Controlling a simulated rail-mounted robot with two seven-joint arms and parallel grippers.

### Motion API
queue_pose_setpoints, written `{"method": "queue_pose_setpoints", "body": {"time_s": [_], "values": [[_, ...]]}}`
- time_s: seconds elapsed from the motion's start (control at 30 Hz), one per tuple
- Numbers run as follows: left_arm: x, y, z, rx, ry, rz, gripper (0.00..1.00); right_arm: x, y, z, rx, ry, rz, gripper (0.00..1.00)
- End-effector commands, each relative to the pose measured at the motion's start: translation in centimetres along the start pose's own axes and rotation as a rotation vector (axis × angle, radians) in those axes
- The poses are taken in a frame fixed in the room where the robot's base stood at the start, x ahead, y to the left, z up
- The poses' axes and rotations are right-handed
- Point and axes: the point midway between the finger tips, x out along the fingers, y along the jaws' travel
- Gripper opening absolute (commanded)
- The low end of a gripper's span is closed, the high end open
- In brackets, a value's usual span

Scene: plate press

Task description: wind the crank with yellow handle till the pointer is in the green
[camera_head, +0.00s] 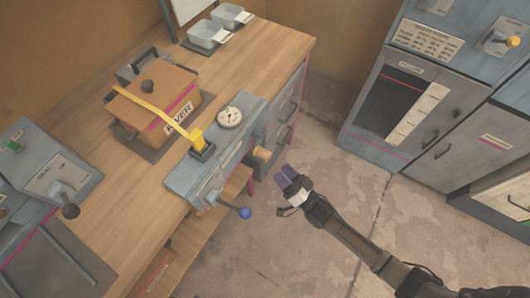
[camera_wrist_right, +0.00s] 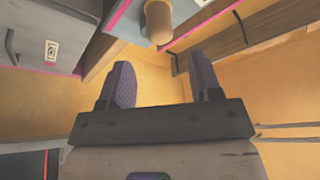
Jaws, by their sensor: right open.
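A tan-yellow handle (camera_head: 262,154) sticks out from the front of the grey-blue press bench unit (camera_head: 222,150); I take it for the crank's handle. A round white dial (camera_head: 229,117) sits on top of the unit; its pointer and green zone are too small to read. My right gripper (camera_head: 287,177) is open and empty, to the right of and below the handle in the head view. In the right wrist view the handle (camera_wrist_right: 158,22) shows beyond the open fingers (camera_wrist_right: 165,85), apart from them. My left gripper is not in view.
A blue-knobbed lever (camera_head: 245,212) juts from the unit's front, left of my right gripper. A yellow bar (camera_head: 155,108) crosses a brown box (camera_head: 158,92) on the wooden bench. Grey cabinets (camera_head: 400,100) stand at right, with open floor (camera_head: 340,190) between.

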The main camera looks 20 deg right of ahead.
Motion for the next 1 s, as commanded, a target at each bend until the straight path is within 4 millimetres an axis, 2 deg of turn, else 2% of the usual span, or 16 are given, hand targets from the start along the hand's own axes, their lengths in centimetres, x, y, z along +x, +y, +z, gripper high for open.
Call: {"method": "queue_pose_setpoints", "body": {"time_s": [0.03, 0.2, 0.43, 0.7, 1.0], "values": [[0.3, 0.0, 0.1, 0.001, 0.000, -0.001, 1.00, 1.1, 0.0, 0.0, 0.000, 0.003, -0.002, 0.58], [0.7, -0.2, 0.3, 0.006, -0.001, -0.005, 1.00, 4.2, 0.0, 0.1, 0.000, 0.002, -0.002, 0.58], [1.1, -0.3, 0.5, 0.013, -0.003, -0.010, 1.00, 7.3, 0.0, 0.1, -0.001, 0.000, -0.001, 0.58], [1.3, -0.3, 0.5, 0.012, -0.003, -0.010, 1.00, 8.9, 0.0, 0.1, -0.001, -0.002, 0.001, 0.58], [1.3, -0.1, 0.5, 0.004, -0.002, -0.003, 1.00, 9.0, 0.0, 0.1, -0.001, -0.002, 0.001, 0.58]]}}
